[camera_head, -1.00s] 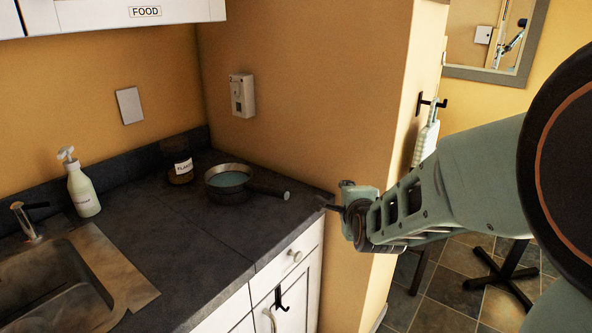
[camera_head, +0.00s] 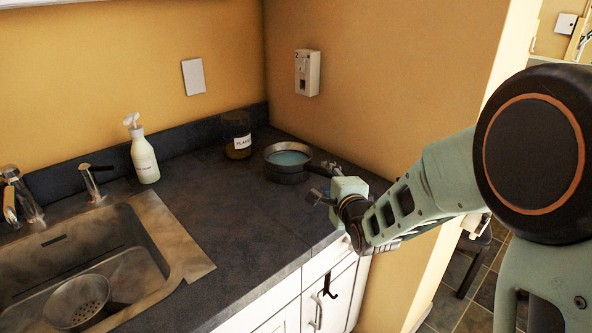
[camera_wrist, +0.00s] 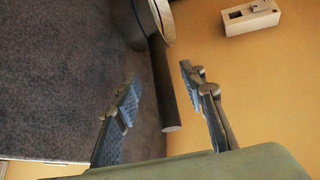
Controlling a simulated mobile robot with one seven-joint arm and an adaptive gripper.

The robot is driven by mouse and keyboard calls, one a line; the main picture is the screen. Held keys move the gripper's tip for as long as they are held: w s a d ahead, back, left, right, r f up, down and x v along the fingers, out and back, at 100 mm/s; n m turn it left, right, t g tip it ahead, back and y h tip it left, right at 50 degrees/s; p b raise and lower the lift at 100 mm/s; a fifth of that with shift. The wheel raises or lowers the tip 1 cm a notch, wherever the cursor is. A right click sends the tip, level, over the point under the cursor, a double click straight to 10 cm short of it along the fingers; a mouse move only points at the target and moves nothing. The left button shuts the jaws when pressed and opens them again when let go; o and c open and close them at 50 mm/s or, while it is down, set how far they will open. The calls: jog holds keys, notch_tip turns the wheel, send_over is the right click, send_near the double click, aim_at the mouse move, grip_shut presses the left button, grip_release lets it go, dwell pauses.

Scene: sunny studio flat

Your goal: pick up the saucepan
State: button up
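The saucepan (camera_head: 287,168) stands on the dark counter near the corner, round and dark-sided with a blue-grey inside. Its dark handle (camera_wrist: 164,84) points toward my gripper and lies between the two fingers in the wrist view. My gripper (camera_head: 322,181) is open, at the counter's right end, with the fingers on either side of the handle's line. In the wrist view my gripper (camera_wrist: 160,82) shows a clear gap on both sides of the handle. Part of the handle is hidden behind the fingers in the head view.
A labelled jar (camera_head: 236,136) stands just left of the saucepan. A soap bottle (camera_head: 144,153) and the sink (camera_head: 172,235) are farther left. The yellow wall (camera_head: 390,90) is close behind and right. A wall box (camera_head: 307,73) hangs above the saucepan. The counter's front middle is clear.

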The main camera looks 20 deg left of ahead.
aim_at(321, 171)
jog(key=x, duration=0.5)
jog(key=shift+a, duration=0.15)
jog(key=shift+s, duration=0.1)
grip_shut()
jog(key=shift+r, duration=0.3)
